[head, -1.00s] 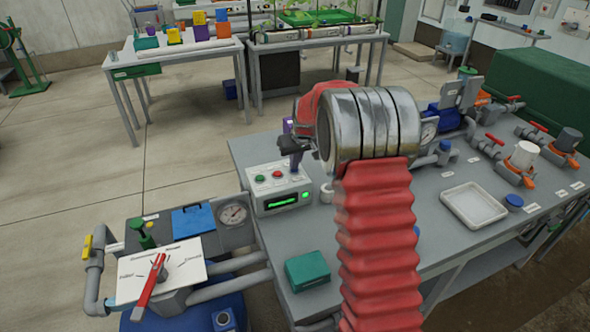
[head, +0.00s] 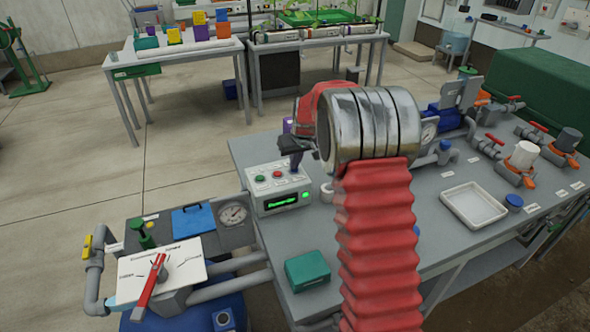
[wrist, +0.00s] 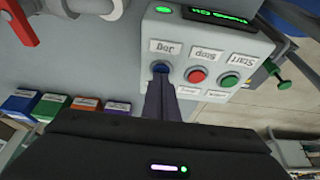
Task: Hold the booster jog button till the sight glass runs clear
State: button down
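The control box (head: 277,188) stands on the grey bench, with a green button, a red button and a lit green display. In the wrist view, the blue jog button (wrist: 160,68) sits under the label "Jog", beside the red stop button (wrist: 196,75) and the green start button (wrist: 229,79). My gripper (wrist: 160,82) has its dark fingers together, tips at the jog button and seemingly touching it. They partly cover it, and how far it is pressed cannot be told. In the head view my gripper (head: 295,163) is above the box's right side. I cannot make out the sight glass.
A pressure gauge (head: 233,214) and a dial plate with a red lever (head: 152,284) stand left of the bench. A teal box (head: 307,271) and a white tray (head: 473,205) lie on the bench. Pipes and valves with red handles fill the far right.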

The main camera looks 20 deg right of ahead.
dwell(0.5)
notch_tip(320, 180, up, 7)
dwell(1.1)
dwell(0.5)
jog(key=s+f, duration=0.1)
jog(key=f, duration=0.1)
jog(key=s+f+g, duration=0.1)
jog(key=shift+s+a+m, duration=0.25)
jog(key=shift+s+m, duration=0.1)
jog(key=shift+m, duration=0.05)
jog(key=s+a+r, duration=0.4)
jog(key=s, duration=0.9)
jog(key=s+a+r+t, duration=0.1)
jog(key=s+a+r, duration=0.3)
jog(key=s, duration=0.9)
jog(key=s+a+r+t, duration=0.1)
jog(key=s+a+r, duration=0.3)
jog(key=s, duration=0.9)
jog(key=shift+s+a+n, duration=0.3)
jog(key=shift+a+n, duration=0.1)
jog(key=shift+a, duration=0.6)
